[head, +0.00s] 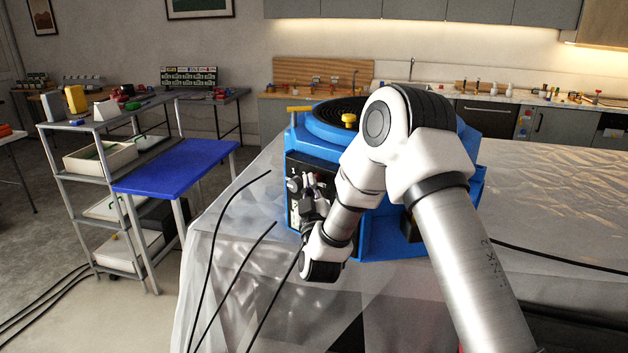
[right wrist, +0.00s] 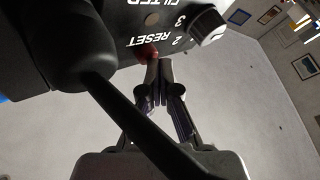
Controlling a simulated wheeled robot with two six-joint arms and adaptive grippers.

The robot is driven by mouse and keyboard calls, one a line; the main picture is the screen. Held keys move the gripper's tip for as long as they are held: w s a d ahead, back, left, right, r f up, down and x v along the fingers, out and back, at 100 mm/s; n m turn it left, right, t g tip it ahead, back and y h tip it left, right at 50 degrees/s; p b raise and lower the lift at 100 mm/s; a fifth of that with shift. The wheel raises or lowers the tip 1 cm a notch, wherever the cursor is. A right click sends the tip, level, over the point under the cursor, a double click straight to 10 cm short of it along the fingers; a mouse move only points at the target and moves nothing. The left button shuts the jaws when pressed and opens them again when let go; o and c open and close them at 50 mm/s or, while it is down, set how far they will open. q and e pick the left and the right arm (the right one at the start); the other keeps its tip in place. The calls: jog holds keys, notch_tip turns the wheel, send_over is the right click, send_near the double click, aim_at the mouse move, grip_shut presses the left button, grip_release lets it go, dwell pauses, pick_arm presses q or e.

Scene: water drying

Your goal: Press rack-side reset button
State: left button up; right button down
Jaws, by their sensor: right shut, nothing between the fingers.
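In the right wrist view, a dark control panel (right wrist: 125,20) carries upside-down white lettering that reads "RESET" and part of "FILTER". A small red button (right wrist: 151,54) shows by the word RESET, partly hidden by my fingertips. My right gripper (right wrist: 159,62) is shut and empty, its tips right at the button; I cannot tell whether they touch it. In the head view, my right gripper (head: 308,188) is in front of the black front panel (head: 297,165) of a blue round-topped machine (head: 318,147). The button is hidden there. My left gripper is out of view.
A large black part (right wrist: 70,45) juts out close to the fingers. The machine stands on a sheet-covered table (head: 545,190). A blue-topped stand (head: 180,165) and a grey shelf (head: 75,170) are left.

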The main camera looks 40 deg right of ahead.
dwell(0.3)
jog(key=shift+s+a+b, duration=0.25)
jog(key=shift+a+b, duration=0.05)
jog(key=shift+a, duration=0.6)
jog(key=shift+s+a+b, duration=0.2)
jog(key=shift+a, duration=0.6)
jog(key=shift+s+a+b, duration=0.25)
jog(key=shift+a, duration=0.55)
jog(key=shift+s+a+b, duration=0.2)
jog(key=shift+a, duration=0.6)
